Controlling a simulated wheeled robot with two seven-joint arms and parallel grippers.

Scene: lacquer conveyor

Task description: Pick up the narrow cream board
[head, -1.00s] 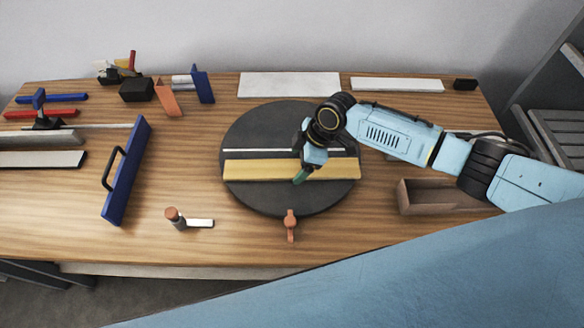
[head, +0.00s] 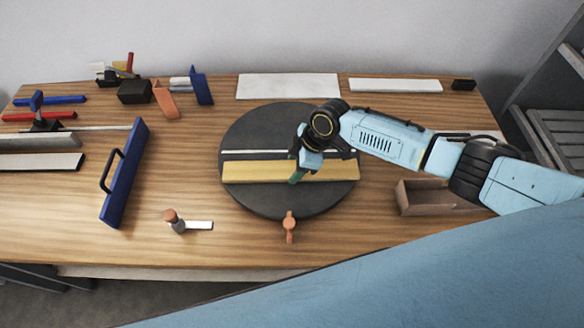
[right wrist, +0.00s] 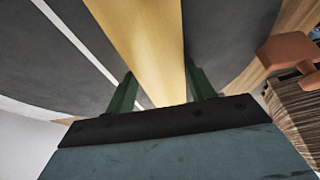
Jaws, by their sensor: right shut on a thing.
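A long, narrow yellow-cream board (head: 245,171) lies across the dark round turntable (head: 250,203) in the middle of the table. My right gripper (head: 296,177) reaches down from above at about the middle of the board and is shut on it. In the right wrist view its green fingers stand on either side of the board (right wrist: 145,40). I cannot tell whether the board is lifted off the turntable. A thin white strip (head: 240,154) runs along the turntable behind the board. My left gripper is not in view.
A brown open box (head: 430,207) stands right of the turntable. An orange knob (head: 290,226) is at its front edge. A blue board with a handle (head: 126,180) stands to the left. White boards (head: 288,86) lie at the back. The front left tabletop has free room.

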